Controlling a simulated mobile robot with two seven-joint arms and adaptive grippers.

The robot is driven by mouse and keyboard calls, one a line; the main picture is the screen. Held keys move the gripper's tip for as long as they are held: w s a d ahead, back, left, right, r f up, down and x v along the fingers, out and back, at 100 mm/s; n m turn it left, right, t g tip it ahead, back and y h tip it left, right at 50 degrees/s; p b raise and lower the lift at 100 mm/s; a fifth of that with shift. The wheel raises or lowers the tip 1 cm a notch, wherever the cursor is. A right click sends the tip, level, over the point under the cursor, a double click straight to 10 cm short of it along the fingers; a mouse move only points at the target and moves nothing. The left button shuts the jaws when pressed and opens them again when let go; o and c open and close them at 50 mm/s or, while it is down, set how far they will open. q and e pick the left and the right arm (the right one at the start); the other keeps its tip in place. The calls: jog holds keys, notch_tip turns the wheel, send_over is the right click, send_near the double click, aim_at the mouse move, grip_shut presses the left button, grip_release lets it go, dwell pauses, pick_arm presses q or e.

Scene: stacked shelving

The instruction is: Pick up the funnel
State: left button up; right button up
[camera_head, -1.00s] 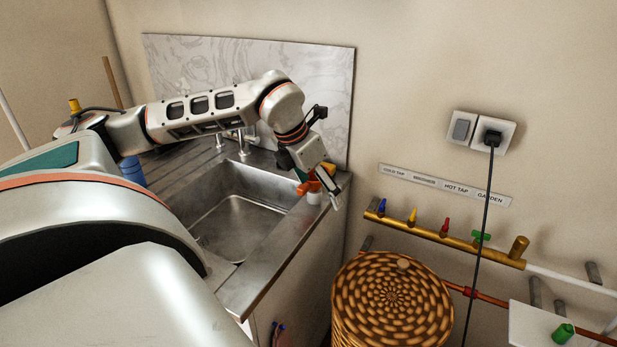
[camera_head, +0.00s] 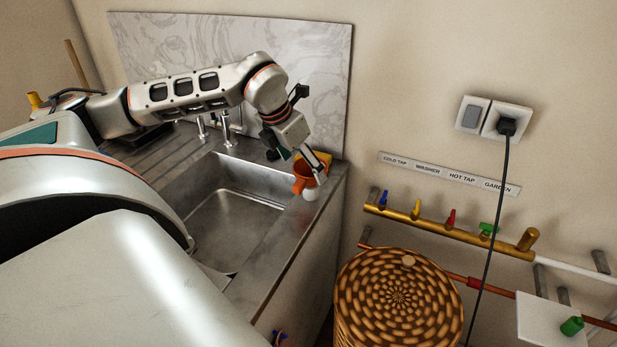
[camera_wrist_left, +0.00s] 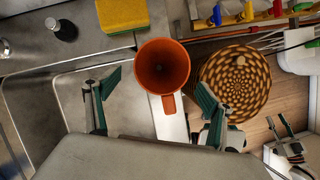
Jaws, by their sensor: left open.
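The orange funnel (camera_wrist_left: 162,66) shows in the left wrist view with its round mouth toward the camera and a tab-like handle pointing down in the picture. In the head view the funnel (camera_head: 303,178) is at the right rear corner of the sink counter, partly hidden by my left gripper (camera_head: 318,168). In the wrist view my left gripper (camera_wrist_left: 155,92) is open, its green-padded fingers apart on either side of the funnel's lower part. I see no clear contact. A gripper-like shape, probably my right gripper (camera_wrist_left: 290,146), shows at the wrist view's right edge; its jaw state is unclear.
A yellow sponge (camera_wrist_left: 122,14) and a dark-topped bottle (camera_wrist_left: 62,30) stand near the funnel. A small white object (camera_head: 311,194) sits just below it. The steel sink (camera_head: 235,215) is empty. A wicker basket (camera_head: 398,296) and a brass tap manifold (camera_head: 450,232) are to the right.

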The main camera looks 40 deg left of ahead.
aim_at(310, 174)
pick_arm(q)
jog(key=x, duration=0.5)
jog(key=shift+w+r, duration=0.2)
jog(key=shift+w, duration=0.15)
jog(key=c, duration=1.1)
